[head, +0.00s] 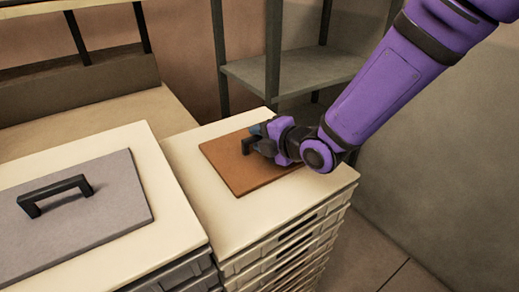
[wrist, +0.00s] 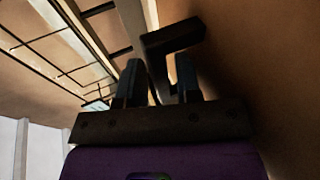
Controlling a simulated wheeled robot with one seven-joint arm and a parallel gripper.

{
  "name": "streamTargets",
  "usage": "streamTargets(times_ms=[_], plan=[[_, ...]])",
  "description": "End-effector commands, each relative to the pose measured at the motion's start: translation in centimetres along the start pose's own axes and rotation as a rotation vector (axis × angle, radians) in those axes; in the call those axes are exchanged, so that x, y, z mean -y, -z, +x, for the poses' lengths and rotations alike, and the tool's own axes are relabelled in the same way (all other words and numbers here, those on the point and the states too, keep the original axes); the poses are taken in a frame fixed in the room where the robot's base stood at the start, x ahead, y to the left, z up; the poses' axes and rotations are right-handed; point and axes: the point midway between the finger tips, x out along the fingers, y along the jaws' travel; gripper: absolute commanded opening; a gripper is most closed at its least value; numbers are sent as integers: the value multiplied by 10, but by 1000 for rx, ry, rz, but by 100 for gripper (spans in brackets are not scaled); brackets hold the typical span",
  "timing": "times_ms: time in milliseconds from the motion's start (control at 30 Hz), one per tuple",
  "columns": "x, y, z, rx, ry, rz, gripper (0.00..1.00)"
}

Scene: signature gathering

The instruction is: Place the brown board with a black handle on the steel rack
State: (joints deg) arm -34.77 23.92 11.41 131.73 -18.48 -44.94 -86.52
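The brown board (head: 232,168) lies flat on the white top of the right crate stack in the head view. Its black handle (head: 248,146) is partly covered by my gripper (head: 262,137). In the wrist view the black handle (wrist: 172,40) stands just beyond and between the two fingers of my gripper (wrist: 158,82). The fingers are spread, with a visible gap on the handle's right side, so my gripper is open around it. The steel rack (head: 292,72) stands behind the stack, with a bare grey shelf in view.
A grey board (head: 115,208) with its own black handle lies on the neighbouring left stack. A narrow gap separates the two stacks. A wall (head: 440,170) bounds the right side, with bare floor (head: 385,268) below. Rack posts rise behind the right stack.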

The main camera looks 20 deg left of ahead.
Motion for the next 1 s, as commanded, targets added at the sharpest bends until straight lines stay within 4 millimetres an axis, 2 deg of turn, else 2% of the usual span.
streamTargets(times_ms=[267, 400, 433, 833, 1000], plan=[[0, 0, 3, 0, 0, 0, 31], [0, 0, 3, 0, 0, 0, 1], [0, 0, 3, 0, 0, 0, 0], [-1, 0, 2, 0, 2, -1, 0], [-17, -1, -3, 1, -1, -2, 0]])
